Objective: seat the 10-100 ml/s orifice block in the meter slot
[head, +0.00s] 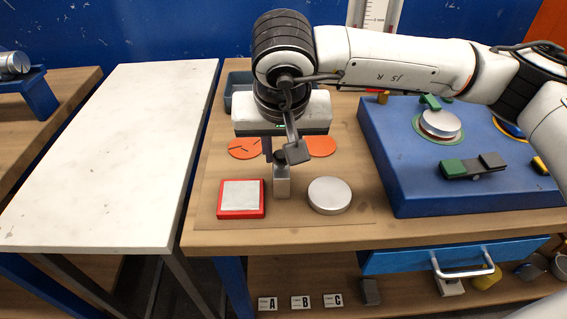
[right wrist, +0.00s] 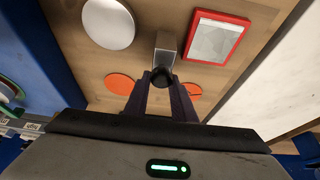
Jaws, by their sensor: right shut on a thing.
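My right gripper (head: 278,155) is over the wooden bench and shut on a small grey metal block (head: 282,183). In the right wrist view the fingertips (right wrist: 163,82) close at a dark round part on the end of the same block (right wrist: 166,46). The block looks upright, between a red-framed square plate and a round silver disc; whether it touches the bench I cannot tell. No flow-range marking is readable on it. I cannot make out the meter slot for certain. My left gripper is not in view.
The red-framed plate (head: 241,198) and silver disc (head: 330,195) flank the block closely. Orange discs (head: 245,149) lie behind. A blue console (head: 410,185) with a green and dark piece (head: 473,166) stands right. The pale table (head: 115,150) at left is bare.

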